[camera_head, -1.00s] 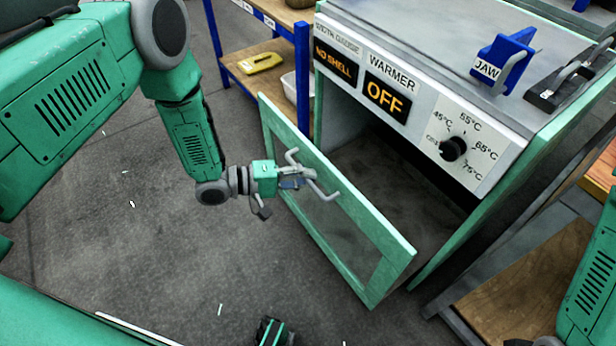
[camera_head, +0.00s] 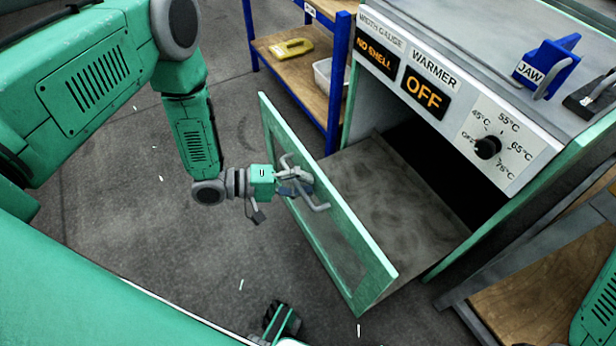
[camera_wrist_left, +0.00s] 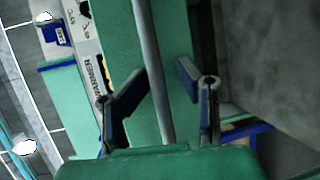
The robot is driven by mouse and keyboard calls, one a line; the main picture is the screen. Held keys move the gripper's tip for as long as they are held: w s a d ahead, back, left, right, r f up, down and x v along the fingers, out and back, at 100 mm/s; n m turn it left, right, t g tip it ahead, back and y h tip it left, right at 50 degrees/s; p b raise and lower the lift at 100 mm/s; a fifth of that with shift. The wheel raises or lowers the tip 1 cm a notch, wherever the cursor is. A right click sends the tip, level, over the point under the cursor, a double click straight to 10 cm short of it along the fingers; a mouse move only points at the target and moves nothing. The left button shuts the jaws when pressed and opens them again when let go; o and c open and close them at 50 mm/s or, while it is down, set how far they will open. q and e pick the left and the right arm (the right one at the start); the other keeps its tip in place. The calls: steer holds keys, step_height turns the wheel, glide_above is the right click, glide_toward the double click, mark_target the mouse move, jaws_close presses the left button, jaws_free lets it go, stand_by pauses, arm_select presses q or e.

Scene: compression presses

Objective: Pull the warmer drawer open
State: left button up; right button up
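The warmer drawer's green-framed front panel (camera_head: 330,215) stands out from the press, with the grey tray floor (camera_head: 395,200) bare behind it. Its grey bar handle (camera_head: 319,206) is on the panel's outer face. My left gripper (camera_head: 295,185) is at the middle of this handle. In the left wrist view the handle bar (camera_wrist_left: 152,60) passes between my two inward-leaning fingers (camera_wrist_left: 163,78). One fingertip looks close against the bar; a small gap shows on the other side. My right gripper is out of view; only part of my right arm shows at the right edge.
The warmer's control face (camera_head: 470,105) reads OFF and carries a black dial (camera_head: 487,148). A blue JAW piece (camera_head: 548,62) stands on top. A blue-legged shelf (camera_head: 335,85) with a yellow item (camera_head: 292,47) is behind. The floor left of the drawer is clear.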

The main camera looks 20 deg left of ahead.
arm_select(q)
steer(key=shift+d+r, duration=0.15)
steer(key=shift+d, duration=0.3)
steer(key=shift+a, duration=0.15)
steer(key=shift+v, duration=5.9)
steer(key=w+a+m+g+h+b, duration=0.2)
steer(key=w+a+m+g+b, duration=0.2)
steer(key=a+g, duration=0.15)
steer(key=b+x, duration=0.3)
steer(key=x, duration=1.1)
steer(key=shift+s+d, duration=0.25)
steer(key=shift+s, duration=0.05)
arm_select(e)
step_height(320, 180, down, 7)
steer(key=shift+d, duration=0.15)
